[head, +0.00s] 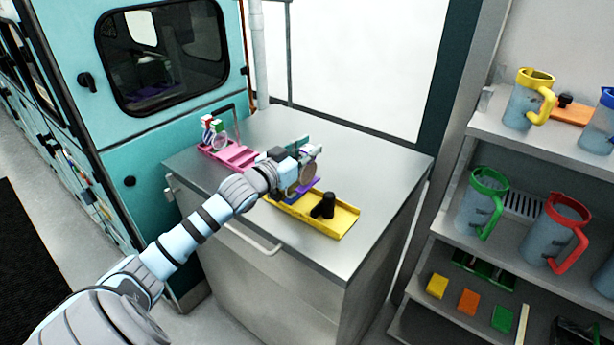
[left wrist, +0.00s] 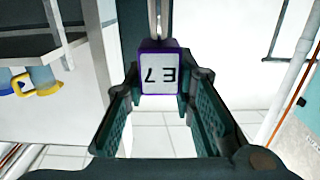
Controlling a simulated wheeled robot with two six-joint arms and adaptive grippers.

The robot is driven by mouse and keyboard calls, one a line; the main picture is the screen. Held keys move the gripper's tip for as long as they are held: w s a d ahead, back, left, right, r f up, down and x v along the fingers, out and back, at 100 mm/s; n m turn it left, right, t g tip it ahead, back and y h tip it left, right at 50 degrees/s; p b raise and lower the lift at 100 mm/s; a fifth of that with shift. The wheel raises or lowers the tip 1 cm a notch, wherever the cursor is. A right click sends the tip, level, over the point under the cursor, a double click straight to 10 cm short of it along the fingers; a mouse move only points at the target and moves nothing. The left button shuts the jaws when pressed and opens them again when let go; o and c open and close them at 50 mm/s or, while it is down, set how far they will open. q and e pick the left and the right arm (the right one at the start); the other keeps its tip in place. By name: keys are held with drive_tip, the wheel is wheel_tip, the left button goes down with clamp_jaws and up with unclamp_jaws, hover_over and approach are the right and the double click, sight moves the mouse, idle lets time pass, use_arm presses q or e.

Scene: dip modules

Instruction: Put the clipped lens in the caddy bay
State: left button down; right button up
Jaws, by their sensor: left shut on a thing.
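My left gripper (head: 308,154) is above the counter, shut on a purple-edged clip. In the left wrist view the clip (left wrist: 160,73) sits between the teal fingertips, with a white face bearing dark characters. A thin grey upright part, seemingly the lens edge-on (left wrist: 158,20), rises from it. In the head view a round lens (head: 307,174) shows just below the fingers. A yellow caddy (head: 343,226) lies under and right of the gripper, with a purple piece near its left end. A pink caddy (head: 238,157) lies to the left. My right gripper is not in view.
Black knobbed pieces (head: 324,206) stand in the yellow caddy. Another round lens with red and green clips (head: 213,132) stands at the pink caddy's far end. The metal counter (head: 375,165) is bare at the right. Shelves with jugs (head: 482,200) stand farther right.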

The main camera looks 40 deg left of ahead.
sight(316, 166)
use_arm(q)
wheel_tip(316, 166, down, 7)
drive_tip(key=shift+d+r+b, duration=0.1)
drive_tip(key=shift+b, duration=0.7)
drive_tip(key=c, duration=1.6)
unclamp_jaws()
drive_tip(key=shift+c, duration=0.2)
